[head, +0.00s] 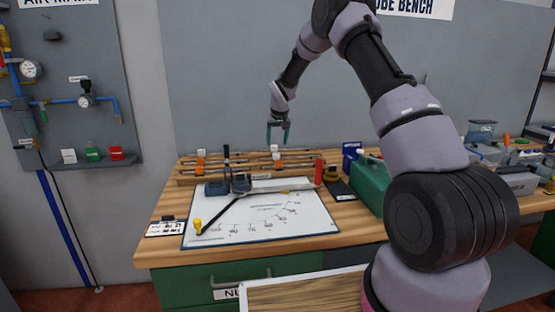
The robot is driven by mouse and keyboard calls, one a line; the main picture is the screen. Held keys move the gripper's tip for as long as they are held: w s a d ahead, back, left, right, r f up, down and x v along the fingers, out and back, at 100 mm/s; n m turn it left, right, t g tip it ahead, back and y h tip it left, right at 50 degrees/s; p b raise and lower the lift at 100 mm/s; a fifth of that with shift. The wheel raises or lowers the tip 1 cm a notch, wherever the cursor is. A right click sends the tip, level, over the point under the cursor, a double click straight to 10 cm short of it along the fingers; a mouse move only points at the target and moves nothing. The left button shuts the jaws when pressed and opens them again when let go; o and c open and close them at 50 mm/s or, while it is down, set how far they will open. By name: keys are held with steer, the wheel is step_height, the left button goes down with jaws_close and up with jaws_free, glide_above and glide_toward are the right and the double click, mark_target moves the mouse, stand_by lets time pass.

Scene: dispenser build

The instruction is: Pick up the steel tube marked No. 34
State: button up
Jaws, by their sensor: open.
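Several thin tubes (238,163) lie lengthwise on a wooden rack (190,180) at the back of the bench, with orange holders and small white tags on them. The tags are too small to read, so I cannot tell which tube is No. 34. My gripper (277,138) points down with its two teal fingers apart. It is open and empty, and appears above the right part of the rack. I cannot tell its exact height or depth over the tubes.
A white board with a curved scale (265,223) lies in front of the rack, with a black-handled tool (220,216) on it. The grey back wall rises close behind.

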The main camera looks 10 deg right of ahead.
mark_target(276, 153)
steer(key=shift+x, duration=3.2)
steer(key=shift+w, duration=0.1)
jaws_close()
